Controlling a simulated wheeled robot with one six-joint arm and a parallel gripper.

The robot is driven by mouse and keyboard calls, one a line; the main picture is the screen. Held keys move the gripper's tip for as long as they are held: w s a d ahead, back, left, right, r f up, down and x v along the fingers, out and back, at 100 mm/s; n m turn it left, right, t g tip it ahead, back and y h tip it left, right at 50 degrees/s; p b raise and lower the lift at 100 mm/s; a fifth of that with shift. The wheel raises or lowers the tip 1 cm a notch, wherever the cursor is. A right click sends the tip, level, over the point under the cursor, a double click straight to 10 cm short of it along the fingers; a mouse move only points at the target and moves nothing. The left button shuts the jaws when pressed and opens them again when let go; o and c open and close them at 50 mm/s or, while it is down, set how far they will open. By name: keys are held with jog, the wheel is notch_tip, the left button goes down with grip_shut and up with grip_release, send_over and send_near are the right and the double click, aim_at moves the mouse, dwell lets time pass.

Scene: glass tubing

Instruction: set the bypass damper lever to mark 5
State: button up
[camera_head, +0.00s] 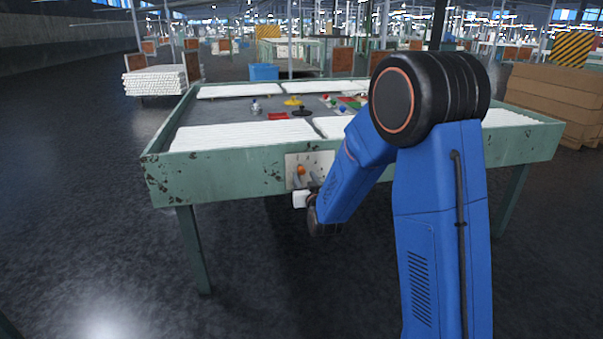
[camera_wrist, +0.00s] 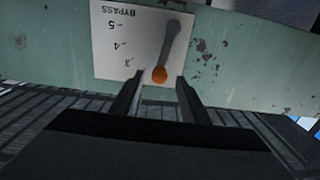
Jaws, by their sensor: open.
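The bypass plate (camera_wrist: 112,58) is pale, on the front rail of the green table, and shows upside down in the wrist view. It reads BYPASS, with marks 5, 4 and 3 visible. The grey damper lever (camera_wrist: 172,45) ends in an orange knob (camera_wrist: 160,75), which lies to the right of mark 3 and away from mark 5. My gripper (camera_wrist: 158,80) is open, its fingers on either side of the knob in the picture; contact cannot be told. In the head view the knob (camera_head: 301,170) shows on the plate (camera_head: 324,160), with my gripper (camera_head: 314,180) close by.
The green table (camera_head: 225,162) bears white tubing (camera_head: 235,135) and several small coloured items. Its leg (camera_head: 195,250) stands left of my arm. The floor in front is clear. Stacked white tubes (camera_head: 155,82) stand at the back left.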

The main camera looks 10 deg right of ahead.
aim_at(303, 173)
jog(key=shift+w, duration=2.65)
grip_shut()
